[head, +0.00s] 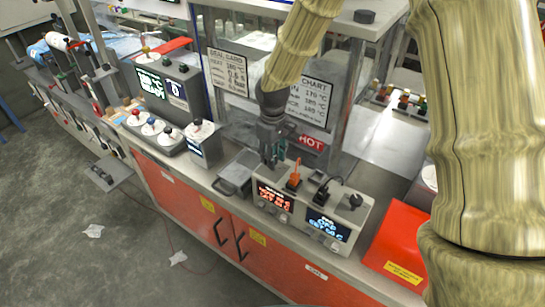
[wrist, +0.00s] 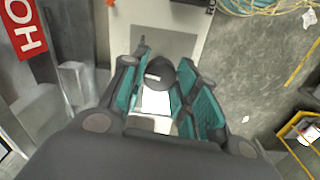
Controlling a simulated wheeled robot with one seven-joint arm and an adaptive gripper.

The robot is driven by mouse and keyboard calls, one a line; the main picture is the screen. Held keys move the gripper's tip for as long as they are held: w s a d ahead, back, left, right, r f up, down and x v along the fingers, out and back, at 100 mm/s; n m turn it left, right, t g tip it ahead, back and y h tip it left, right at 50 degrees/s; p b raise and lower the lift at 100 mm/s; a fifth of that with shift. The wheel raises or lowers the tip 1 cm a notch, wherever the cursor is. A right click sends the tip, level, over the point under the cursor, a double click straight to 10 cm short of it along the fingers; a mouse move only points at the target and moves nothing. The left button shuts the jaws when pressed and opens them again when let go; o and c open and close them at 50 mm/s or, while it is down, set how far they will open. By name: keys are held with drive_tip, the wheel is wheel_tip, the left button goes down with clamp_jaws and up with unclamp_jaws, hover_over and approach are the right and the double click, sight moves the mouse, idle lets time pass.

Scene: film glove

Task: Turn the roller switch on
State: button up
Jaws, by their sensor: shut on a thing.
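A pale control box (head: 262,207) stands on the bench with a red display on its left and a blue display on its right. An orange lever (head: 295,175) and a black lever (head: 321,190) rise from its top. I cannot read which one is the roller switch. My gripper (head: 272,160) points down at the box's back left, just left of the orange lever. In the wrist view my gripper (wrist: 164,55) has its teal fingers closed around a dark rounded piece (wrist: 160,72). The fingers hide much of it.
A red HOT sign (head: 312,142) and a clear guard stand close behind the box. A small tray (head: 238,172) lies to its left, and a red-orange box (head: 400,235) to its right. A knob (head: 355,200) sits at the box's right end. The floor in front is mostly clear.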

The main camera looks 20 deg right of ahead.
drive_tip(key=m, duration=0.3)
drive_tip(key=shift+w+r+m, duration=0.1)
drive_tip(key=shift+m, duration=2.1)
drive_tip(key=o, duration=1)
drive_tip(key=shift+o, duration=0.2)
wheel_tip(320, 180, up, 12)
